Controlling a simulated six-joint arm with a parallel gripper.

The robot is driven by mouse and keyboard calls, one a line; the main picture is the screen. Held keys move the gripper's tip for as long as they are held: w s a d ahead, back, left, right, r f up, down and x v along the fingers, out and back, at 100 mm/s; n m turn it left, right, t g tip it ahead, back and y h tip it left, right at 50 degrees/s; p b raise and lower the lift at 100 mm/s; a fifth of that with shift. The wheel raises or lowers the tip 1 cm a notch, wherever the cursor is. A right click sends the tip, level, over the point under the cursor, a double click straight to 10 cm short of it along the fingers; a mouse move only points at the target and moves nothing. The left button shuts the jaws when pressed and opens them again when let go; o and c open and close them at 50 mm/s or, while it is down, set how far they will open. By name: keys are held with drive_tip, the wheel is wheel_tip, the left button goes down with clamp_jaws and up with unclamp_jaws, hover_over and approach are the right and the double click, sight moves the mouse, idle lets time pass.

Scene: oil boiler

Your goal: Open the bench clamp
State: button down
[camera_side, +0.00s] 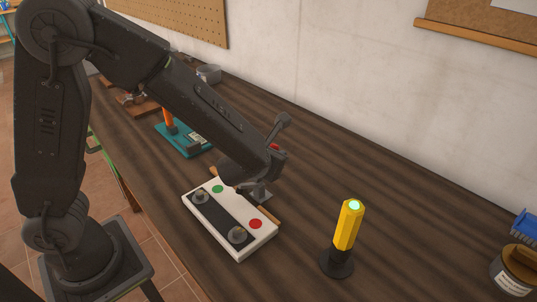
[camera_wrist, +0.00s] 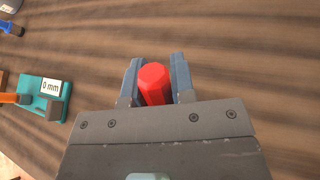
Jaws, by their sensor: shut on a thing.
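In the wrist view, my gripper (camera_wrist: 156,64) has its two blue-grey fingers on either side of a red, rounded grip (camera_wrist: 154,86) and is shut on it. This looks like the handle of the bench clamp. In the side view, a bit of red (camera_side: 274,147) shows behind the end of my arm. Below it, a grey metal piece (camera_side: 262,193), probably the clamp's base, shows by a brown wooden strip (camera_side: 268,214). My arm hides most of the clamp and my fingertips there, so I cannot tell the clamp's position.
A white control box (camera_side: 250,246) with knobs and green and red buttons is in front. A yellow post (camera_side: 347,226) on a black base stands to its right. A teal device (camera_side: 185,147) with an orange handle lies behind left. Open bench (camera_side: 400,190) extends right.

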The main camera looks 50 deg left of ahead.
drive_tip(key=shift+w+f+m+g, duration=0.2)
drive_tip(key=shift+w+f+g, duration=0.25)
drive_tip(key=shift+g, duration=0.35)
drive_tip(key=shift+w+f+m+g, duration=0.2)
drive_tip(key=shift+w+f+g, duration=0.2)
drive_tip(key=shift+g, duration=0.4)
drive_tip(key=shift+s, duration=0.1)
drive_tip(key=c, duration=1)
unclamp_jaws()
drive_tip(key=shift+o, duration=0.2)
drive_tip(key=v, duration=1.3)
drive_tip(key=shift+s+r, duration=0.2)
drive_tip(key=shift+r, duration=0.15)
